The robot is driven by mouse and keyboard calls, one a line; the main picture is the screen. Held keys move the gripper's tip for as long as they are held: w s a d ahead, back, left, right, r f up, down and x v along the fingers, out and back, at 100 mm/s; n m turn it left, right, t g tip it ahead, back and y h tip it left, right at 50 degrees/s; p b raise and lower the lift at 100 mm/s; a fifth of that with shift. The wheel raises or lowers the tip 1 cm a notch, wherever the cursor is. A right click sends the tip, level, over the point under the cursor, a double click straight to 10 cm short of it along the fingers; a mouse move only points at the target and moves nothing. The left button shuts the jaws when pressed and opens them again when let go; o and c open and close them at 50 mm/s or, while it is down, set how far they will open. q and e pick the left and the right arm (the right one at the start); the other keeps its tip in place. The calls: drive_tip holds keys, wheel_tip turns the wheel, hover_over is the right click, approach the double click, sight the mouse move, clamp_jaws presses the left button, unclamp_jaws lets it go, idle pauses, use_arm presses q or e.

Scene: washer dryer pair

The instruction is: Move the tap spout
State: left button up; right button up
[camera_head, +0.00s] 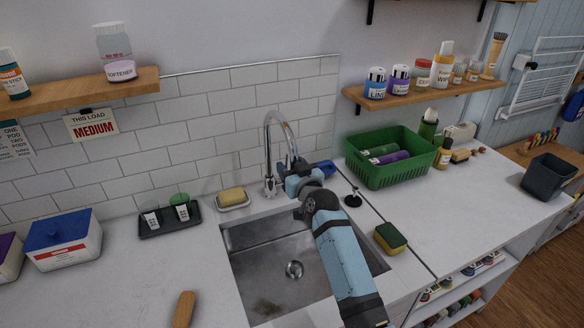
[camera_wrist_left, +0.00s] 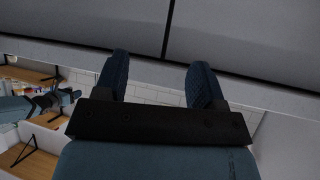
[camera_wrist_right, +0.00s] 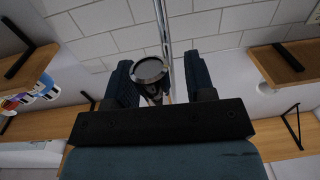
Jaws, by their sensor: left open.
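The chrome tap spout (camera_head: 268,140) arches up from its base behind the sink (camera_head: 245,265) and bends over towards the bowl. My right gripper (camera_head: 302,172) is at the spout's hanging outlet end, above the sink's back edge. In the right wrist view the spout's round outlet (camera_wrist_right: 150,72) shows between the two fingers, closer to the left one, with a gap to the right one. That gripper (camera_wrist_right: 160,80) is open; whether a finger touches the spout I cannot tell. My left gripper (camera_wrist_left: 160,82) is open and empty in its wrist view, and out of the head view.
A soap dish (camera_head: 233,205) sits left of the tap. A black stopper (camera_head: 353,199), a sponge (camera_head: 390,238) and a green basket (camera_head: 365,172) are on the right. A wall shelf (camera_head: 425,93) hangs above the basket. The counter left of the sink has free room.

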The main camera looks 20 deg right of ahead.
drive_tip(key=shift+s, duration=0.1)
drive_tip(key=shift+s+d+p, duration=0.1)
drive_tip(key=shift+s+p, duration=0.2)
drive_tip(key=s+p, duration=0.4)
drive_tip(key=s, duration=0.9)
drive_tip(key=shift+d+p, duration=0.3)
drive_tip(key=shift+p, duration=0.1)
